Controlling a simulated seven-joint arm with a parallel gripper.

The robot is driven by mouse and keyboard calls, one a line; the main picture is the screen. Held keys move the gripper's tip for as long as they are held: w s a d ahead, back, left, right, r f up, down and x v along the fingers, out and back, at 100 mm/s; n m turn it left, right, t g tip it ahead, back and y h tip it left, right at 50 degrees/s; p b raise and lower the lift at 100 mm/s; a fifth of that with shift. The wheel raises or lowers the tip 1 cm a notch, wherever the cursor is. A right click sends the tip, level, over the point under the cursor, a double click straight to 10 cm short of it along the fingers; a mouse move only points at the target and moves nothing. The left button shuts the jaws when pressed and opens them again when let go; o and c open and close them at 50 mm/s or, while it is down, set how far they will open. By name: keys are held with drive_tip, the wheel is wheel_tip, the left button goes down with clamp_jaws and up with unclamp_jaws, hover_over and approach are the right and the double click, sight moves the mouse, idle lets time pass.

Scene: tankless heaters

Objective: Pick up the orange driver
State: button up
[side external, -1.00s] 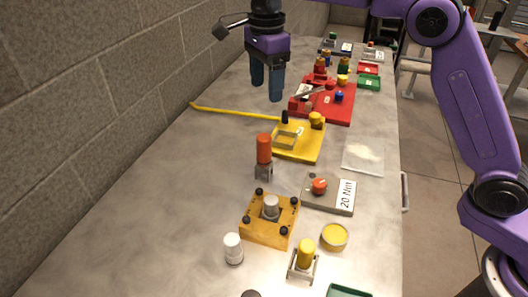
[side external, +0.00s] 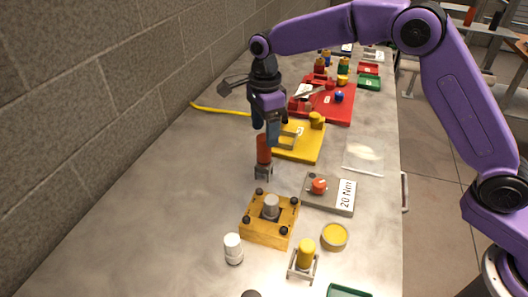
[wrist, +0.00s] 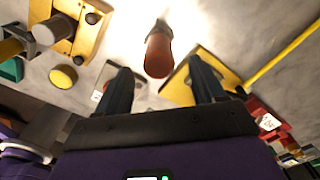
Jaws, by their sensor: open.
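The orange driver (side external: 264,150) stands upright in a small grey holder (side external: 264,172) on the metal bench. In the wrist view the driver (wrist: 158,54) shows its rounded orange end, centred just beyond the gap between my fingers. My gripper (side external: 265,128) is open and empty, pointing down, with its fingertips close to the driver's top in the side view. The wrist view shows both dark fingers (wrist: 161,72) apart, one on each side of the driver's line. I see no contact with it.
A yellow plate (side external: 308,152) with a block and knob lies behind the driver. In front is an orange-yellow fixture (side external: 262,232) with black knobs. A grey 20 Nm block (side external: 328,200) sits to the right. Bare bench (side external: 165,190) is to the left.

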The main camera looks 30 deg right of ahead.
sight(264, 136)
drive_tip(key=shift+a+f, duration=0.15)
drive_tip(key=shift+f, duration=2.5)
drive_tip(key=shift+r, duration=0.1)
drive_tip(key=c, duration=1.1)
